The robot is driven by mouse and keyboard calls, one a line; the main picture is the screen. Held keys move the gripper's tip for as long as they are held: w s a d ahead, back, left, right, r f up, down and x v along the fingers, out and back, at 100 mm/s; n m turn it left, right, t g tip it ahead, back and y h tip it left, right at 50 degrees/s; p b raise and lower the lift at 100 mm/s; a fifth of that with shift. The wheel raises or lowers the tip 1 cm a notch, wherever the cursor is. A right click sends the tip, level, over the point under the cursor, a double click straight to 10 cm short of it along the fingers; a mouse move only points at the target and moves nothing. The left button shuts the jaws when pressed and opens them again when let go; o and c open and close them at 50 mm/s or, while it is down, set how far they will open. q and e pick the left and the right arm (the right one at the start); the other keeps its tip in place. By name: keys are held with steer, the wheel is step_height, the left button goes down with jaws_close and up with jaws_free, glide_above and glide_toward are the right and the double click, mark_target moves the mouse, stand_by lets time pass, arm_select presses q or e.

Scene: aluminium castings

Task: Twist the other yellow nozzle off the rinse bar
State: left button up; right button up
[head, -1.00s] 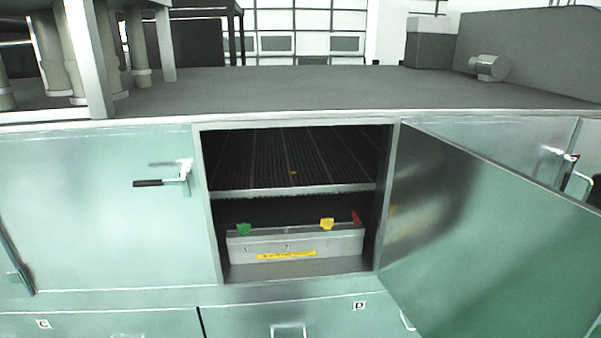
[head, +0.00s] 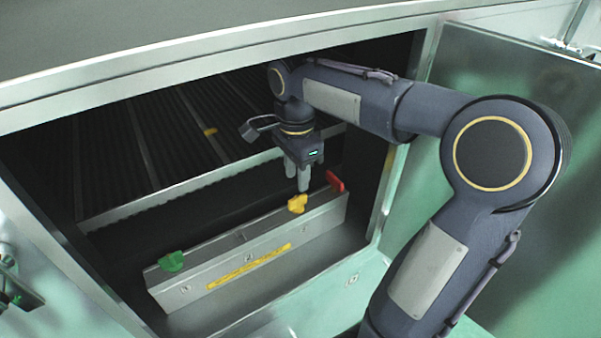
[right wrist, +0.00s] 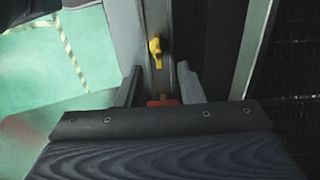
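The rinse bar (head: 230,262) is a grey metal block with a yellow label, at the front of the open cabinet bay. A green nozzle (head: 171,262) stands near its left end. A yellow nozzle (head: 297,203) and a red nozzle (head: 335,181) are near its right end. My right gripper (head: 303,184) points down, empty, close above the bar near the yellow nozzle. In the right wrist view its fingers (right wrist: 160,88) are apart. The red nozzle (right wrist: 163,102) shows low between them, and the yellow nozzle (right wrist: 156,47) lies beyond their tips. My left gripper is out of view.
Another small yellow piece (head: 210,131) lies on the dark ribbed surface (head: 160,150) behind the bar. The bay's metal frame (head: 375,215) and the open door (head: 510,110) stand close around my right arm. Part of the bay's interior is dark.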

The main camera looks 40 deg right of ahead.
mark_target(297, 197)
steer(key=shift+s+f, duration=0.1)
steer(key=shift+f, duration=3)
jaws_close()
steer(key=shift+n, duration=0.3)
steer(key=n, duration=0.2)
steer(key=shift+r+n+p, duration=0.15)
steer(key=shift+n+p, duration=0.15)
steer(key=n, duration=0.3)
